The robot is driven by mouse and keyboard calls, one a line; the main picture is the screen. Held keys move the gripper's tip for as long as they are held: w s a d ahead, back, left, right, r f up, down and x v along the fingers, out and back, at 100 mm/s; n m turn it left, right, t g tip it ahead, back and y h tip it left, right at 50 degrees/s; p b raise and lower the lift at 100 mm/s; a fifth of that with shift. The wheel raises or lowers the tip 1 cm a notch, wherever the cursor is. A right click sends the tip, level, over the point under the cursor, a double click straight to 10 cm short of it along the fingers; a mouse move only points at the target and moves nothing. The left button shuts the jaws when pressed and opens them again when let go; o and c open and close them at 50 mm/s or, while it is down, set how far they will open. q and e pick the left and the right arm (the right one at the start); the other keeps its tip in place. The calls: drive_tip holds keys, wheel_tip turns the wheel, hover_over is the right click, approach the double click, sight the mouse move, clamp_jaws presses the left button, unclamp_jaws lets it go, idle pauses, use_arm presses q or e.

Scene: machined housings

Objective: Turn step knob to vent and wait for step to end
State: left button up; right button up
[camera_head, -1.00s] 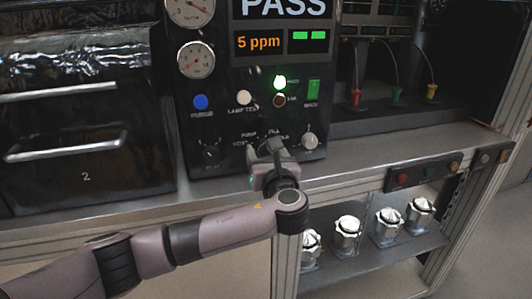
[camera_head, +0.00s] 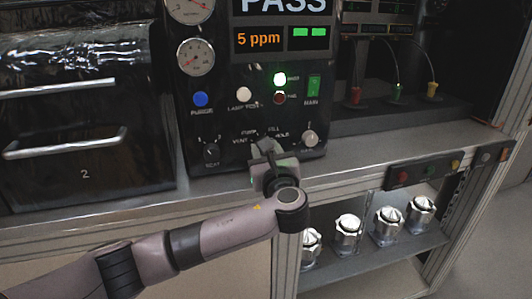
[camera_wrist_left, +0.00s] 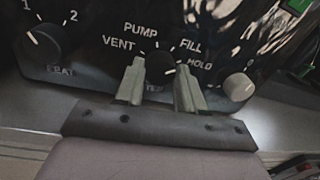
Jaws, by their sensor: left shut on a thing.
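The step knob (camera_wrist_left: 160,62) is a dark round knob low on the black panel, ringed by the labels VENT, PUMP, FILL and HOLD. My left gripper (camera_wrist_left: 160,84) has one finger on each side of it and is shut on it. In the head view my left gripper (camera_head: 268,150) reaches up to the panel's lower edge and largely hides the knob. I cannot tell surely which label the knob points to. The panel's screen (camera_head: 284,8) reads PASS, with 5 ppm in orange below. My right gripper is out of view.
A dark selector knob (camera_wrist_left: 42,42) sits left of the step knob and a pale knob (camera_wrist_left: 238,87) sits right. Several silver-capped parts stand on the lower shelf (camera_head: 380,270).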

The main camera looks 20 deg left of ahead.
use_arm(q)
drive_tip(key=n, duration=0.1)
drive_tip(key=n+b, duration=0.1)
drive_tip(key=n, duration=0.1)
drive_tip(key=shift+f+n, duration=0.25)
drive_tip(key=shift+n, duration=0.15)
drive_tip(key=n+b, duration=0.2)
drive_tip(key=n, duration=0.1)
drive_tip(key=shift+f+n+y+b, duration=0.1)
drive_tip(key=shift+n+y+b, duration=0.2)
drive_tip(key=shift+b, duration=0.05)
drive_tip(key=n+b, duration=0.2)
drive_tip(key=n, duration=0.2)
drive_tip(key=shift+d+b, duration=0.1)
drive_tip(key=shift+b, duration=0.25)
drive_tip(key=n+y+b, duration=0.1)
drive_tip(key=n+b, duration=0.2)
drive_tip(key=shift+f+n, duration=0.1)
drive_tip(key=shift+n, duration=0.3)
drive_tip(key=n+b, duration=0.4)
drive_tip(key=n, duration=0.1)
drive_tip(key=shift+n, duration=0.4)
drive_tip(key=n+b, duration=0.2)
drive_tip(key=n, duration=0.1)
drive_tip(key=shift+w+d+g, duration=0.1)
drive_tip(key=shift+g, duration=0.3)
drive_tip(key=shift+n+y+b, duration=0.3)
drive_tip(key=shift+n+b, duration=0.35)
drive_tip(key=shift+n, duration=0.35)
